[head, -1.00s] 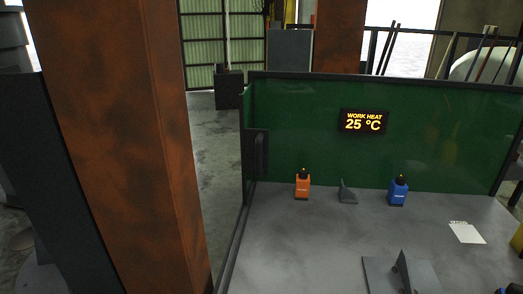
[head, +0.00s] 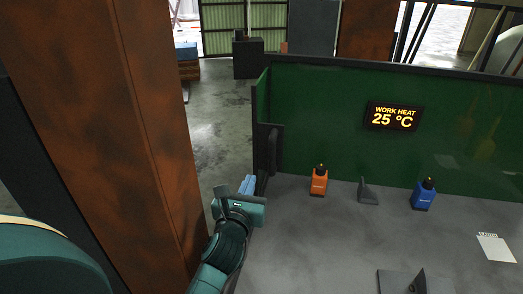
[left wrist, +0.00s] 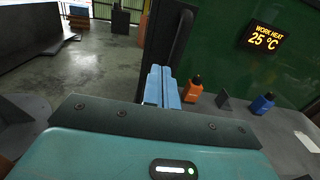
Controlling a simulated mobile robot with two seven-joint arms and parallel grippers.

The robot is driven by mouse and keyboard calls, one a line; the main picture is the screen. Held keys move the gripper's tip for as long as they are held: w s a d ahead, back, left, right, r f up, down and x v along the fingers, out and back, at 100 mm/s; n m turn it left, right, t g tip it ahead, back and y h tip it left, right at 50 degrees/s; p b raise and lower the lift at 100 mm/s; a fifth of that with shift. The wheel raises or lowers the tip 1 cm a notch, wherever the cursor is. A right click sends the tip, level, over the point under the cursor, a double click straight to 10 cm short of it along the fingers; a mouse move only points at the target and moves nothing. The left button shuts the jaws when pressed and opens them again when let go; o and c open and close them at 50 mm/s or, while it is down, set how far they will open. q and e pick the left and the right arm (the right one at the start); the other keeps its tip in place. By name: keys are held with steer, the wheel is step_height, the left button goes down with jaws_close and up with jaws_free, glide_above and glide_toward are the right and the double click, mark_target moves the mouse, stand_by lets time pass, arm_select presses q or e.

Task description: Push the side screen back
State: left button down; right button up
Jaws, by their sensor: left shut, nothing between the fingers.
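The side screen (head: 262,98) stands at the left edge of the grey work table, seen nearly edge-on, with a narrow green strip and a dark frame. A dark upright handle (head: 273,150) is on its near end. The frame also shows in the left wrist view (left wrist: 172,38). My left gripper (head: 249,184) is shut and empty, its light blue fingers just in front of and below the handle. In the left wrist view the fingers (left wrist: 162,86) are together beside the dark frame. I cannot tell whether they touch it. My right gripper is not in view.
The green back screen (head: 330,110) carries a heat display (head: 394,116). An orange bottle (head: 319,182), a small grey bracket (head: 368,192) and a blue bottle (head: 423,195) stand before it. A rusty pillar (head: 110,120) rises left of my arm. The middle of the table (head: 320,235) is clear.

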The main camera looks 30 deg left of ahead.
arm_select(q)
steer(key=p, duration=0.1)
glide_toward(263, 146)
steer(key=x, duration=0.5)
steer(key=shift+w+f, duration=0.15)
steer(key=shift+f, duration=0.05)
steer(key=shift+x, duration=0.8)
steer(key=shift+f, duration=0.1)
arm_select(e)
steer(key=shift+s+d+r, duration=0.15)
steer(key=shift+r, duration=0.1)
arm_select(q)
steer(key=shift+w+f, duration=0.1)
steer(key=shift+w, duration=0.25)
steer(key=b+x, duration=0.2)
steer(key=x, duration=0.1)
steer(key=shift+w+a, duration=0.1)
steer(key=shift+w, duration=0.15)
steer(key=shift+a, duration=0.15)
steer(key=shift+r, duration=0.45)
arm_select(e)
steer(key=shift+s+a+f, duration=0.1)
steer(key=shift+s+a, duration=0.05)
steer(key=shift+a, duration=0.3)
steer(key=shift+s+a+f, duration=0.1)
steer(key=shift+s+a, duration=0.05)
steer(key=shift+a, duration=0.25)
